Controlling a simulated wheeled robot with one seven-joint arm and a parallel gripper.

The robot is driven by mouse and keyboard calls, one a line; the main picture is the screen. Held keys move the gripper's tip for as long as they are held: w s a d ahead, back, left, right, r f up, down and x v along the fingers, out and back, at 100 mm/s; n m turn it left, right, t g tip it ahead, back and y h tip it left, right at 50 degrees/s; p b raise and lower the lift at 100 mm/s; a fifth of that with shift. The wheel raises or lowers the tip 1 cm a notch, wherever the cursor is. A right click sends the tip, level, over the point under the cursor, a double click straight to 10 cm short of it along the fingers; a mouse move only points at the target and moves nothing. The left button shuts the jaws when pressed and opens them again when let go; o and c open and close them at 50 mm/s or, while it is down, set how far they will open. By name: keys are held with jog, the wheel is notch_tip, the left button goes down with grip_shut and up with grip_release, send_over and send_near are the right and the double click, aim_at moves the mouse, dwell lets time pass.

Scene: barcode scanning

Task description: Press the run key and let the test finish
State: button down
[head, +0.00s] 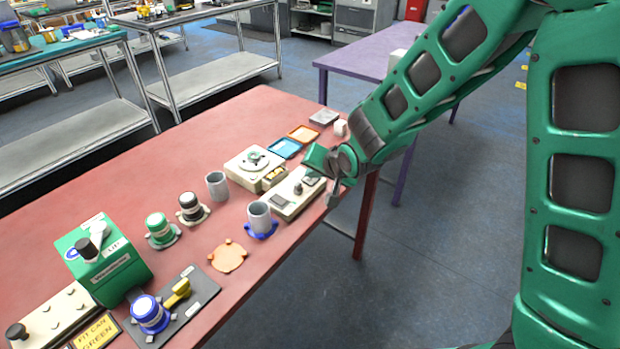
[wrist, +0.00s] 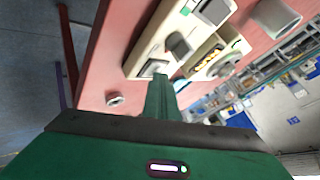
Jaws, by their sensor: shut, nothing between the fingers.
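A cream test unit (head: 291,208) sits near the right edge of the red table in the head view. In the wrist view the cream unit (wrist: 147,52) carries a dark raised block (wrist: 179,45), a dark panel at its top end, and a grey key (wrist: 153,68) at its near end. My gripper (wrist: 160,82) is shut and empty. Its green fingertips appear close to the grey key; I cannot tell whether they touch. In the head view my arm hides part of the unit's far end. No key label is readable.
A second cream device (head: 247,166) with a round top stands beside the unit. Grey cups (head: 217,185), blue and orange trays (head: 303,133), capped jars and a green box (head: 105,262) share the table. Bare red surface lies at the left middle.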

aim_at(313, 182)
jog(key=shift+r, duration=3.3)
jog(key=shift+d, duration=0.1)
